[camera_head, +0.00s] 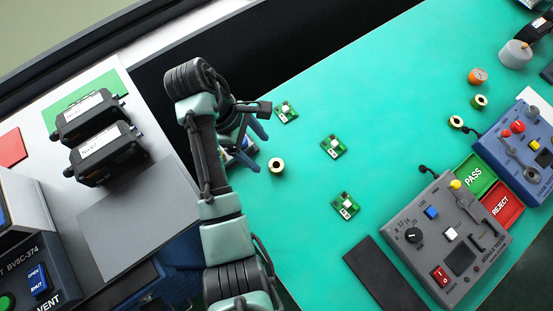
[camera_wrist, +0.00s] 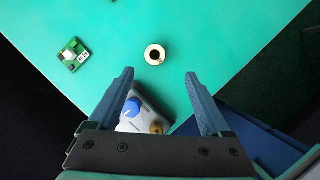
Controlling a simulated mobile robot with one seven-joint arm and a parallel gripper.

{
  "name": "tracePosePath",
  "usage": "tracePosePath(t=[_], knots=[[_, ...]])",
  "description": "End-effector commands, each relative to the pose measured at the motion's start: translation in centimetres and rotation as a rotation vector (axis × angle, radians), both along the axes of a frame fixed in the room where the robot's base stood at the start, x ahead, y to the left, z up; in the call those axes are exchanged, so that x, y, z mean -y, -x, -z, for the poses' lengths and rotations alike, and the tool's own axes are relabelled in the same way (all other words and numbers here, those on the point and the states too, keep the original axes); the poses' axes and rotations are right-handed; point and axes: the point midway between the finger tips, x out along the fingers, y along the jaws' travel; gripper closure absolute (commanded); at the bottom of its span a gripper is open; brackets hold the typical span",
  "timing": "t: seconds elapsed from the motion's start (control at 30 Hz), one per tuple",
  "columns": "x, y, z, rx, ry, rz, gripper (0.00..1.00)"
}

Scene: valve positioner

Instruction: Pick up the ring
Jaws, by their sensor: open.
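A grey box with a blue knob (camera_wrist: 133,108) shows between the fingers, partly hidden by my gripper. Several green circuit boards (camera_head: 332,147) lie nearby. A grey tester (camera_head: 455,240) and more rings (camera_head: 456,122) stand farther right. Bare table surrounds the ring.

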Motion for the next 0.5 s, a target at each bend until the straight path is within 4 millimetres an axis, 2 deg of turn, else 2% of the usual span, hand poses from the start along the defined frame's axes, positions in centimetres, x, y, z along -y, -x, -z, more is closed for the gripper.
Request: tracePosePath(t=[0.03,0.2,0.5], knots=[[0.4,0.1,1.6,0.0,0.0,0.002,0.18],[1.2,0.2,3.7,0.002,-0.001,0.002,0.18],[1.9,0.3,5.0,0.003,-0.001,0.001,0.18]])
